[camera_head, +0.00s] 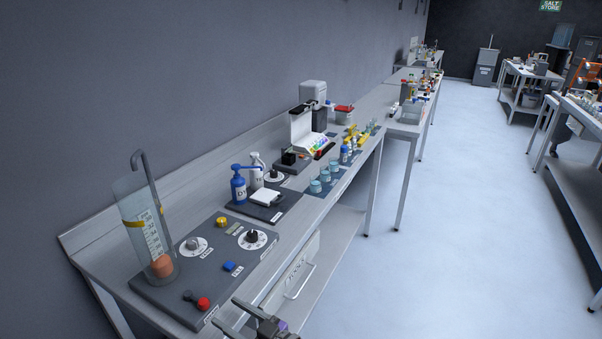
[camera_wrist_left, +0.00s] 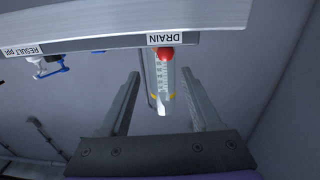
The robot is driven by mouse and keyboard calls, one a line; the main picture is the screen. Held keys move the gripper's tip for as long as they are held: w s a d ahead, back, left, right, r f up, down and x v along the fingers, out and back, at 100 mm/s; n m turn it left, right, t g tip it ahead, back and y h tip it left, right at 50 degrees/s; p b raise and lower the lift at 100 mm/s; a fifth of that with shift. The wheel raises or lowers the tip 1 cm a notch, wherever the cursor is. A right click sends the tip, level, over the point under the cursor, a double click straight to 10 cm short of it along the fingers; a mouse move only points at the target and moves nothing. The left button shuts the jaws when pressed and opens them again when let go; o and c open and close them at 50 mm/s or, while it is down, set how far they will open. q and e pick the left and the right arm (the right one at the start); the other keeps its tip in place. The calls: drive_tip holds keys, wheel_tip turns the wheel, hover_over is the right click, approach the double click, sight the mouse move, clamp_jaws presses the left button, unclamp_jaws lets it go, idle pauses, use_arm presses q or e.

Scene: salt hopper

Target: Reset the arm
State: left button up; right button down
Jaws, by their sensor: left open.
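My left gripper (camera_head: 262,322) is at the bottom edge of the head view, in front of the bench's near edge. In the left wrist view its two fingers (camera_wrist_left: 165,100) stand wide apart with nothing between them but the view beyond. A dark panel (camera_head: 165,296) on the bench carries dials, a red button (camera_head: 203,304), a blue button (camera_head: 229,267) and a yellow knob (camera_head: 222,222). A clear graduated cylinder (camera_head: 150,225) stands at its left end with an orange lump at its bottom. My right gripper is not in view.
The bench (camera_head: 92,256) runs away along the wall, with bottles (camera_head: 238,188), blue cups (camera_head: 325,174) and a white instrument (camera_head: 305,130) on it. A "DRAIN" label (camera_wrist_left: 167,38) shows on an edge in the left wrist view. The floor (camera_head: 450,200) to the right is clear.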

use_arm(q)
drive_tip(key=w+d+r+m+t+h+p, duration=0.1)
drive_tip(key=w+d+r+m+t+h, duration=0.25)
drive_tip(key=r+m+t+h, duration=0.35)
drive_tip(key=w+d+r+m+t+h+p, duration=0.2)
drive_tip(key=w+d+r+m+t+h, duration=0.15)
drive_tip(key=r+h, duration=0.4)
drive_tip(key=s+a+f+m+g+h+p, duration=0.1)
drive_tip(key=s+f+g, duration=0.5)
drive_tip(key=s, duration=0.6)
drive_tip(key=s+a+f+m+g+h+p, duration=0.1)
drive_tip(key=s+a+f+g, duration=0.3)
drive_tip(key=s+f+g, duration=0.3)
drive_tip(key=s+f, duration=0.4)
drive_tip(key=s, duration=0.1)
drive_tip(key=shift+a+m, duration=0.3)
drive_tip(key=shift+m, duration=0.05)
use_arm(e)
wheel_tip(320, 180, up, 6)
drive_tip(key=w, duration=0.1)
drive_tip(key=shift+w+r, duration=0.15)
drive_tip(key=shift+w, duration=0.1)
use_arm(q)
drive_tip(key=shift+c, duration=0.2)
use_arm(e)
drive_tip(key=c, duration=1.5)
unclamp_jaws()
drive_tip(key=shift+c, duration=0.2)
